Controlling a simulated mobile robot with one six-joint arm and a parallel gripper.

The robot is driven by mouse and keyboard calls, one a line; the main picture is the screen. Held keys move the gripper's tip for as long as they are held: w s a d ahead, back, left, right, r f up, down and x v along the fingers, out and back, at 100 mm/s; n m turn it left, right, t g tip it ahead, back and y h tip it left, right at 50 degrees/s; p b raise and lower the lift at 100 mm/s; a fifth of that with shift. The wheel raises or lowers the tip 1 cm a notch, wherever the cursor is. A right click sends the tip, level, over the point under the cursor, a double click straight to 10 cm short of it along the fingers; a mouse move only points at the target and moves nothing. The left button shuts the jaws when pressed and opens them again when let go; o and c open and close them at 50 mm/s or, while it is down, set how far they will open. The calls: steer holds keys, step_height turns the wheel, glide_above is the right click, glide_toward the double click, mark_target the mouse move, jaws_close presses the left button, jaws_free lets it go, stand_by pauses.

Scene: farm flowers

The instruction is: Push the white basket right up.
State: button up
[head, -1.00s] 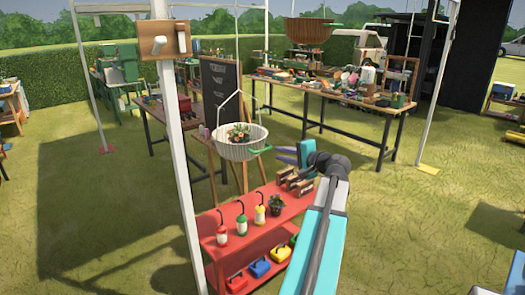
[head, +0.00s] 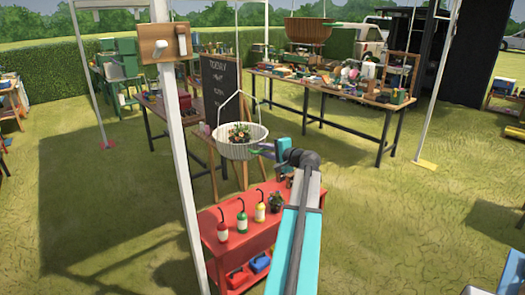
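The white basket (head: 240,150) hangs from thin white straps in the middle of the head view, with orange flowers and green leaves in it. It hangs about level.
A red shelf (head: 238,236) with several bottles stands below. A chalkboard (head: 220,85) is behind the basket. A white post (head: 182,190) with a wooden board (head: 165,45) rises at left. A brown basket (head: 307,30) hangs farther back above a long table (head: 345,94). Grass at right is open.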

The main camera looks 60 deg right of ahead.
jaws_close()
steer(key=shift+a+f, duration=0.1)
steer(key=shift+a, duration=0.1)
steer(key=shift+d, duration=0.1)
steer(key=shift+r, duration=0.75)
step_height(320, 180, up, 47)
steer(key=p, duration=0.8)
steer(key=shift+f+p, duration=0.15)
steer(key=shift+p, duration=0.2)
jaws_free()
steer(key=shift+d, duration=0.1)
